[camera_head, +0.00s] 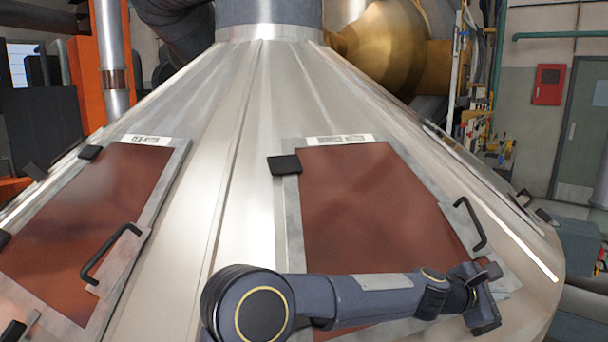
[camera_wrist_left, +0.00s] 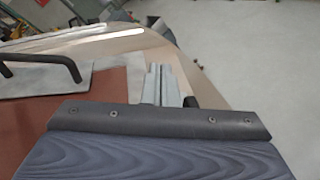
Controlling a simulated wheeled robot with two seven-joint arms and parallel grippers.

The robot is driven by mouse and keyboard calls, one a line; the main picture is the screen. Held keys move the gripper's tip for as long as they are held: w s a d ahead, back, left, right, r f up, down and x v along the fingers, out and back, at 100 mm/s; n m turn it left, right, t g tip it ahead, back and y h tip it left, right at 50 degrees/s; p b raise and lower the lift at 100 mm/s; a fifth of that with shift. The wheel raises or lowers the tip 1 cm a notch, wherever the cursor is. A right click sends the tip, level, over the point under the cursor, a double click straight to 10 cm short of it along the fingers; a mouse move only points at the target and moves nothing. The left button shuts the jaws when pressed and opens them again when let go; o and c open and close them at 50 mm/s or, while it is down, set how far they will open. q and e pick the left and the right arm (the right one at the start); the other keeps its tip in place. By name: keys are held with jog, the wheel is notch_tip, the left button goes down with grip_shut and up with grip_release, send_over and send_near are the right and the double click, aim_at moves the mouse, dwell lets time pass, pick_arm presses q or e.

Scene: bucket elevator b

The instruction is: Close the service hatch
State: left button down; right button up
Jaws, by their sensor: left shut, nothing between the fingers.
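A service hatch with a red-brown panel (camera_head: 370,195) sits on the right front of the silver cone. It has a grey frame and a black block at its upper left. Its black bar handle (camera_head: 470,222) is on the right edge; a handle also shows at upper left in the left wrist view (camera_wrist_left: 50,64). The hatch lies close to the cone surface; I cannot tell whether a gap remains. My left gripper (camera_head: 492,282) is shut and empty, beside the hatch's lower right corner, below the handle. Its grey fingers show in the wrist view (camera_wrist_left: 158,84). My right gripper is out of view.
The large metal cone (camera_head: 225,200) fills the middle. A second hatch (camera_head: 80,225) with a black handle (camera_head: 110,253) is on its left. My left arm crosses the lower part of the right hatch. Open floor (camera_wrist_left: 260,70) shows right of the cone.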

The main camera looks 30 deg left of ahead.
pick_arm(q)
jog(key=shift+n+y, duration=0.3)
jog(key=shift+y, duration=0.4)
jog(key=f, duration=0.1)
jog(key=w+a+f+p, duration=0.1)
jog(key=w+f, duration=0.1)
jog(key=f, duration=0.1)
jog(key=shift+w+a, duration=0.15)
jog(key=shift+a, duration=0.2)
jog(key=shift+w+a+f+y+p, duration=0.15)
jog(key=shift+a+f+p, duration=0.1)
jog(key=shift+f, duration=0.15)
jog(key=shift+w+a+f+y+p, duration=0.1)
jog(key=shift+w+f+y+p, duration=0.1)
jog(key=shift+f, duration=0.15)
jog(key=shift+f, duration=0.1)
jog(key=shift+s, duration=0.1)
